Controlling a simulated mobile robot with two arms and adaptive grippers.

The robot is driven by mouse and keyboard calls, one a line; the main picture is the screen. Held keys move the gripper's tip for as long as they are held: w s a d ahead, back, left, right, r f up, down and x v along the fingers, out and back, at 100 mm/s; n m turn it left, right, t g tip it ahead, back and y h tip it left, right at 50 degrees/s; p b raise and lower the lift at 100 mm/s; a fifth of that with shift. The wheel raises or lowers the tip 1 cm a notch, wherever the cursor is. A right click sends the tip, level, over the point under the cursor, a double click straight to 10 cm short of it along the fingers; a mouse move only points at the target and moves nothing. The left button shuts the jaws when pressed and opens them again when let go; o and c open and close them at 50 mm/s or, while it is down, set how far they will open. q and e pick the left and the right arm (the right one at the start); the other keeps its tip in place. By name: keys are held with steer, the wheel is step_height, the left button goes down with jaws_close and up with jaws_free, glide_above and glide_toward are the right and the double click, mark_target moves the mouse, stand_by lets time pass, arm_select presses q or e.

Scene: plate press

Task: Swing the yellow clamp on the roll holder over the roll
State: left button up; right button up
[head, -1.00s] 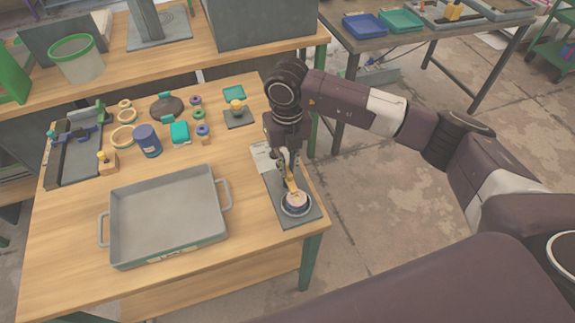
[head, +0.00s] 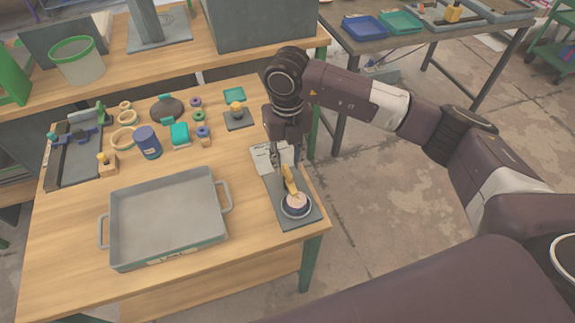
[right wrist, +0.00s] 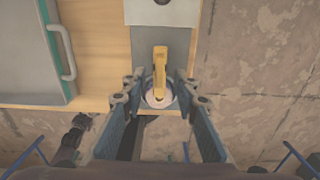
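The roll holder (head: 278,207) is a dark grey plate near the right edge of the wooden table. A pale-topped, dark-sided roll (head: 296,205) stands in a round seat at its front end. The yellow clamp (head: 290,182) reaches forward from the back, its front end over the roll. In the right wrist view the clamp (right wrist: 160,69) lies lengthwise above the roll (right wrist: 152,99). My right gripper (head: 285,161) is behind and above the clamp; in the right wrist view its fingers (right wrist: 160,82) are apart on either side of the clamp. My left gripper is not in view.
A grey tray with handles (head: 222,233) lies left of the holder. A paper sheet (head: 262,158) lies behind the clamp. A small grey block with a yellow knob (head: 238,121) and several rings, cans and fixtures stand at the back. Floor lies right of the table.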

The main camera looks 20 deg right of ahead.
step_height(320, 180, up, 10)
steer(key=shift+f, duration=0.25)
stand_by(0.7)
